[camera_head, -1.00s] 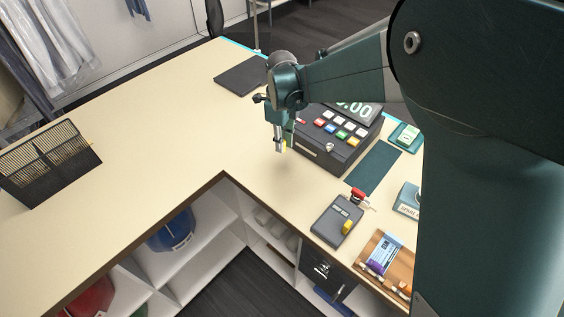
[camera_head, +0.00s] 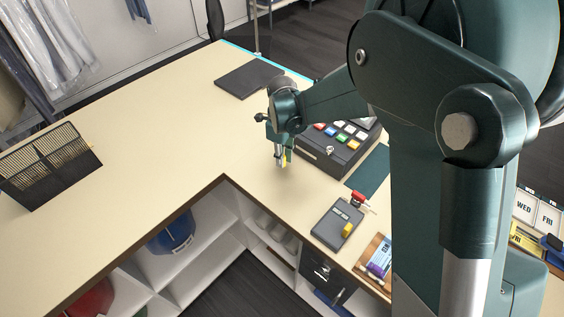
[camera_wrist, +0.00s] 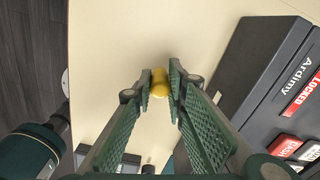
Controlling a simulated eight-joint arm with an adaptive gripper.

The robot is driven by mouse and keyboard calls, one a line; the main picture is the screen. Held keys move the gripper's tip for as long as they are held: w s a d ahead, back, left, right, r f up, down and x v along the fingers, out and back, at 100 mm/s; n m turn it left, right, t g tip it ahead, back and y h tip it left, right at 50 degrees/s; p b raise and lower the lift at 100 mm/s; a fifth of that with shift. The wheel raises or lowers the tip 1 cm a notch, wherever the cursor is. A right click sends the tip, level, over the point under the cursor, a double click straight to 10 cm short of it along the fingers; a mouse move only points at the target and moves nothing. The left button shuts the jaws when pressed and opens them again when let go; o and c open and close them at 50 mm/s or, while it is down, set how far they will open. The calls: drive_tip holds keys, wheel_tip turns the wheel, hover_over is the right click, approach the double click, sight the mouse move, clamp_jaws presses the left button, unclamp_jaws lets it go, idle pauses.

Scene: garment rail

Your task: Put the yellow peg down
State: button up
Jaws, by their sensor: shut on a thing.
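The yellow peg (camera_wrist: 159,84) is held between the two fingertips of my gripper (camera_wrist: 160,85) in the wrist view. In the head view my gripper (camera_head: 280,160) points down over the cream counter (camera_head: 160,130), near the front left corner of the cash register. A bit of the yellow peg (camera_head: 286,158) shows at the fingertips. I cannot tell whether the peg touches the counter or is just above it.
The cash register (camera_head: 335,152) stands right of my gripper, with its dark side close by in the wrist view. A card terminal (camera_head: 337,223) with a yellow piece on it lies nearer. A black slotted rack (camera_head: 48,170) stands far left. The counter between is clear.

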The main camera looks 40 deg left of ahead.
drive_tip(key=shift+f, duration=1.15)
drive_tip(key=shift+f, duration=0.15)
drive_tip(key=o, duration=0.8)
wheel_tip(320, 180, up, 12)
drive_tip(key=shift+r, duration=0.15)
idle(0.3)
idle(0.3)
